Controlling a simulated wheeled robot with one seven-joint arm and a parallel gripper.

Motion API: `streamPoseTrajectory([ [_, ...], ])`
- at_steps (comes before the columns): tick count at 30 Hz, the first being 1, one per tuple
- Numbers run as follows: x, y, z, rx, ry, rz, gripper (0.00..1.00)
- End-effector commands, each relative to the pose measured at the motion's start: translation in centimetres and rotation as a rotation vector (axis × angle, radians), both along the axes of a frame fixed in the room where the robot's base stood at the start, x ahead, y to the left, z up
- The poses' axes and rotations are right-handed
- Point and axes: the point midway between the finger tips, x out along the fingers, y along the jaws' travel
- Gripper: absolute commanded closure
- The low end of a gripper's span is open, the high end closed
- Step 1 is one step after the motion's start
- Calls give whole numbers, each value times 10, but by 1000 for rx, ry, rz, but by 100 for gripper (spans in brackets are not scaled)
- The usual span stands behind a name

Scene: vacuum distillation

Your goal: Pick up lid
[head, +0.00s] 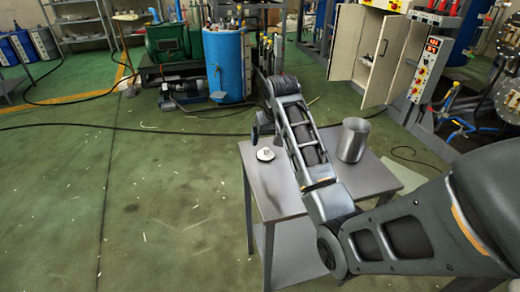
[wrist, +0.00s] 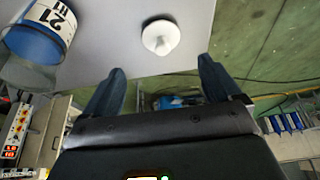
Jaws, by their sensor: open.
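The lid (head: 265,154), a small pale disc with a raised knob, lies on the grey metal table (head: 270,185) near its back left corner. In the wrist view the lid (wrist: 161,36) lies with its knob towards me, beyond the fingertips and roughly centred between them. My gripper (wrist: 161,66) is open, with its two dark fingers spread and nothing between them. In the head view my gripper is partly hidden by my arm, just above and behind the lid. It does not appear to touch the lid.
A blue barrel (head: 226,65) and cabinet (head: 372,55) stand behind. Floor to the left is clear.

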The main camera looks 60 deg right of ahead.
Motion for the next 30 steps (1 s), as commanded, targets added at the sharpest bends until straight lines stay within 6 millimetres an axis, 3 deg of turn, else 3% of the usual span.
streamPoseTrajectory([
  [18, 19, -15, -66, 0, 0, 0, 9],
  [26, 20, -16, -69, -1, -1, 0, 9],
  [30, 20, -16, -69, -1, -1, 0, 21],
])
